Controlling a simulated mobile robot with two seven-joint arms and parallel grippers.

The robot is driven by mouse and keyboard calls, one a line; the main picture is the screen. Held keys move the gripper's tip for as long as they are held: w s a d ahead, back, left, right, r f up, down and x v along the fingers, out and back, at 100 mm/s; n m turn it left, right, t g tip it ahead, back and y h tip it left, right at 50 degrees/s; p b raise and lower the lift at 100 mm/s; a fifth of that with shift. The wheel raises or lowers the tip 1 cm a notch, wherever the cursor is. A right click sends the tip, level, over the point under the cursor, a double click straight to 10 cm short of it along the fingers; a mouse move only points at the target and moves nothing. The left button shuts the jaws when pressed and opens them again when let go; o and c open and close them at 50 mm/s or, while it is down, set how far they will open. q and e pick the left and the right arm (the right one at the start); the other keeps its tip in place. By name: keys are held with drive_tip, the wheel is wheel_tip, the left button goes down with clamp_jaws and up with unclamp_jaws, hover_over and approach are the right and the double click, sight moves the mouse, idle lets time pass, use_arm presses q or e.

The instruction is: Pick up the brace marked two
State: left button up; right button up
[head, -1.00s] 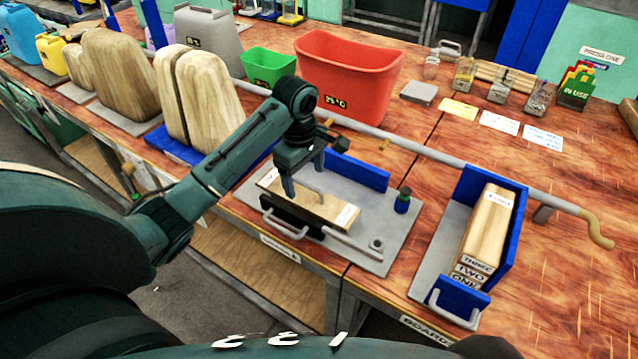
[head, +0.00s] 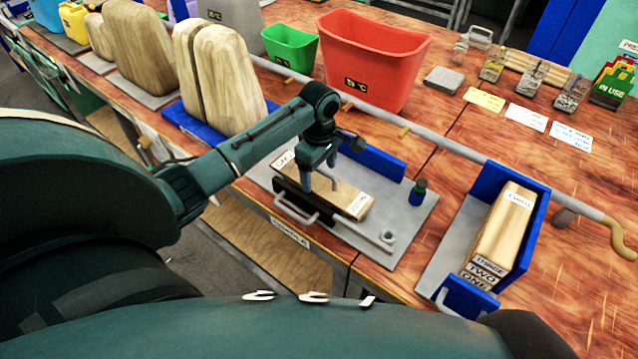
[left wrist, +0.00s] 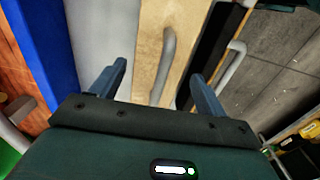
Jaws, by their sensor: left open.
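Wooden braces stand on edge in the blue holder (head: 532,235) at the right of the head view. Their near end faces read THREE, TWO and ONE; the brace marked two (head: 483,272) is in the middle. Another pale wooden board (head: 347,198) with a grey bar handle lies in the fixture on the grey plate (head: 405,225). Its labels are too small to read. My left gripper (head: 320,180) is open above this board. In the left wrist view, the board's handle (left wrist: 165,65) shows between the spread fingers of the left gripper (left wrist: 160,75). My right gripper is out of view.
A long grey rail (head: 430,133) runs behind the fixture and holder. Red (head: 375,60) and green (head: 290,45) bins stand behind. Large wooden blocks (head: 215,75) stand at left. Bare table lies right of the holder.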

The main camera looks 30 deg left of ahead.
sight(319, 180)
use_arm(q)
drive_tip(key=shift+f, duration=1.35)
drive_tip(key=shift+c, duration=0.5)
drive_tip(key=shift+r, duration=0.1)
drive_tip(key=c, duration=1.1)
